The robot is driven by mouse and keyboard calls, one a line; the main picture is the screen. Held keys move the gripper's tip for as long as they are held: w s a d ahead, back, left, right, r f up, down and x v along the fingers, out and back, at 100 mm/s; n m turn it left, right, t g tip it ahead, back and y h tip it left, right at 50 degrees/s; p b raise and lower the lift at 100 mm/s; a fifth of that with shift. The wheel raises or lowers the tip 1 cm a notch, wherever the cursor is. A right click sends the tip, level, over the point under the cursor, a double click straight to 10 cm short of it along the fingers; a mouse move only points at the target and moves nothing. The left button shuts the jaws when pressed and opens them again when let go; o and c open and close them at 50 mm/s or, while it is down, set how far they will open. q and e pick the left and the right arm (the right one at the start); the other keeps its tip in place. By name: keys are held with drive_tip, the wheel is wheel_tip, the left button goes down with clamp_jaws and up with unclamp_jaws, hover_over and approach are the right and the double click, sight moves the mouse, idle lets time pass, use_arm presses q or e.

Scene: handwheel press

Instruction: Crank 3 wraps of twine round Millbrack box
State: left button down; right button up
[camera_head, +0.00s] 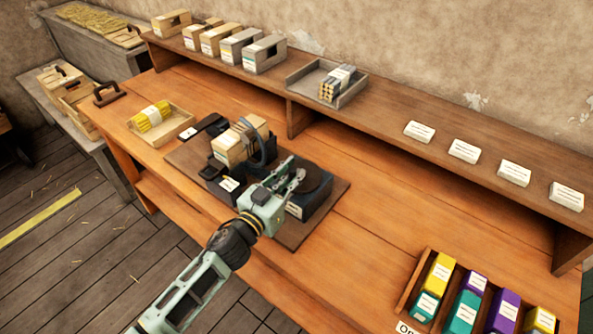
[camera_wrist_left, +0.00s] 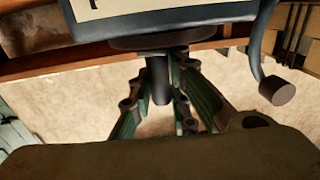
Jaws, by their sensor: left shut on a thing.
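A pale wooden box (camera_head: 228,148) with a small label sits on the dark machine, beside a dark curved hoop (camera_head: 266,142). I cannot read its name. My left gripper (camera_head: 297,178) is at the right part of the machine, near a dark round disc (camera_head: 319,181). In the left wrist view its fingers (camera_wrist_left: 160,100) are closed around a dark upright post (camera_wrist_left: 158,75), which looks like the crank handle. No twine can be made out on the box. My right gripper is out of view.
The machine stands on a brown board (camera_head: 188,158) on the orange workbench (camera_head: 385,205). A tray (camera_head: 180,127) of yellow bundles lies left of it. Boxes (camera_head: 264,53) and a grey tray (camera_head: 355,92) are on the back shelf. A rack (camera_head: 405,292) of coloured packets is front right.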

use_arm(q)
drive_tip(key=shift+w+a+m+g+h+p, duration=0.15)
drive_tip(key=shift+a+m+g+h+p, duration=0.1)
drive_tip(key=shift+m+g+h, duration=0.45)
drive_tip(key=shift+w+a+m+g+h+p, duration=0.2)
drive_tip(key=shift+m+g+h, duration=0.25)
drive_tip(key=shift+h, duration=0.35)
drive_tip(key=shift+m+h, duration=0.25)
drive_tip(key=shift+h, duration=0.05)
drive_tip(key=c, duration=1.6)
unclamp_jaws()
drive_tip(key=shift+c, duration=0.2)
drive_tip(key=shift+s+a+f, duration=0.15)
drive_tip(key=shift+s+a, duration=0.3)
drive_tip(key=v, duration=1)
drive_tip(key=shift+s+a+r, duration=0.25)
drive_tip(key=shift+s+a, duration=0.05)
